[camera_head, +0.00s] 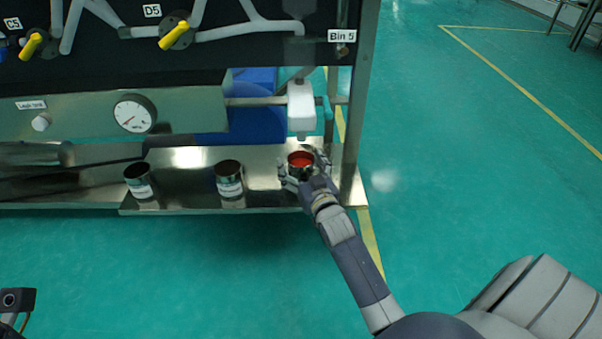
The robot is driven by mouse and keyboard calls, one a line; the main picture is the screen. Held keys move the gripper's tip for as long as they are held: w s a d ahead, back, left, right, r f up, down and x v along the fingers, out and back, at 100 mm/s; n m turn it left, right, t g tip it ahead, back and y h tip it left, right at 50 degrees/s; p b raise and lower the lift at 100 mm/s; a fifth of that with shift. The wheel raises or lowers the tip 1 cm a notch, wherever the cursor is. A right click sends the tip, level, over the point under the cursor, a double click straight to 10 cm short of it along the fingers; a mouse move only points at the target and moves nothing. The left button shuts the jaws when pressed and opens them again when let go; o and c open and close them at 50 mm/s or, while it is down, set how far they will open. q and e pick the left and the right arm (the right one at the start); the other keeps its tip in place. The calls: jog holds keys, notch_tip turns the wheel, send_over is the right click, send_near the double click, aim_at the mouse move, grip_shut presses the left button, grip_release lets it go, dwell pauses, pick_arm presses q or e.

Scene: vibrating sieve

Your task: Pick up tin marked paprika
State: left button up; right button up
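A tin with red contents (301,159), open at the top, stands upright at the right end of the steel shelf, below a white spout. Its label is hidden, so I cannot read whether it says paprika. My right gripper (303,170) reaches it from the front, with a finger on each side of the tin. I cannot tell whether the fingers press on it. Two more open tins with white labels stand on the shelf, a middle tin (229,180) and a left tin (140,182); their labels are too small to read.
The steel shelf (186,158) has bare room between the tins. The white spout (301,106) hangs just above the red-filled tin. A steel post (357,110) stands close to the right of my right gripper. A pressure gauge (134,114) and yellow valve handles are above.

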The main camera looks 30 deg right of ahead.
jog(key=c, duration=1)
jog(key=shift+r, duration=0.1)
